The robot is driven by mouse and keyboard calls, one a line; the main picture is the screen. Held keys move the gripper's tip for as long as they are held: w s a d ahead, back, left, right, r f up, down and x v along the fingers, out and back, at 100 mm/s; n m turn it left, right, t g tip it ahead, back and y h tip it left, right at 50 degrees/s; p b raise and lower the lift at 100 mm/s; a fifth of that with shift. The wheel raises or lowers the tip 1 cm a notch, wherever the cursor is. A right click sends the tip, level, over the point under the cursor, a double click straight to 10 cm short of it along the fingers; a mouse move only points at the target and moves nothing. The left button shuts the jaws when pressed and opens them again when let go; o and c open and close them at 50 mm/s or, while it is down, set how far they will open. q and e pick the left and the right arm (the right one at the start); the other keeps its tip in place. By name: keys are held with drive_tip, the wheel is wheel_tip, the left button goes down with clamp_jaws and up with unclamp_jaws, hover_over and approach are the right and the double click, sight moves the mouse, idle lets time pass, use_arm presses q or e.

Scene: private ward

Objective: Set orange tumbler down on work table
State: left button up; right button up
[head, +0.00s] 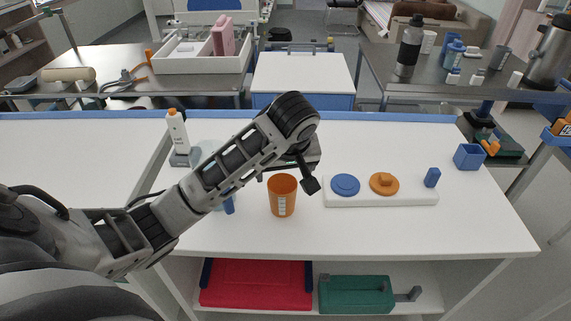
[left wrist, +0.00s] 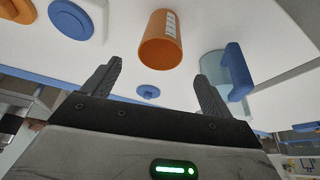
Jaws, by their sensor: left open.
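The orange tumbler (head: 282,197), with a pale marked strip on its side, stands upright on the white work table (head: 370,235), near its front middle. My left gripper (head: 290,175) is just above and behind it, partly overlapping it in the head view. In the left wrist view the gripper (left wrist: 157,88) is open, with nothing between its fingers. The tumbler (left wrist: 160,42) shows beyond the fingertips, apart from both. My right gripper is not in view.
A white board with a blue disc (head: 345,185), an orange knobbed disc (head: 384,183) and a blue peg lies right of the tumbler. A clear mug with a blue handle (left wrist: 238,70) stands beside it. A blue cup (head: 469,157) is at the right. The table's front right is clear.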

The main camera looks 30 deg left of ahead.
use_arm(q)
drive_tip(key=shift+d+r, duration=0.15)
drive_tip(key=shift+r, duration=0.65)
drive_tip(key=shift+s+d+r, duration=0.25)
drive_tip(key=shift+s+r, duration=0.15)
drive_tip(key=shift+r, duration=0.15)
drive_tip(key=shift+f, duration=0.1)
drive_tip(key=s+d+f+m+h, duration=0.3)
drive_tip(key=s+d+f+m, duration=0.45)
drive_tip(key=s+f, duration=0.2)
drive_tip(key=s+f+m, duration=0.2)
drive_tip(key=s+m, duration=0.1)
drive_tip(key=s, duration=0.9)
drive_tip(key=w+d+f+t+h, duration=0.2)
drive_tip(key=w+d+f+t, duration=0.2)
drive_tip(key=f, duration=0.6)
drive_tip(key=w+m+t, duration=0.1)
drive_tip(key=t, duration=0.1)
drive_tip(key=shift+w+t+h, duration=0.25)
drive_tip(key=shift+t+h, duration=0.05)
drive_tip(key=shift+t, duration=0.1)
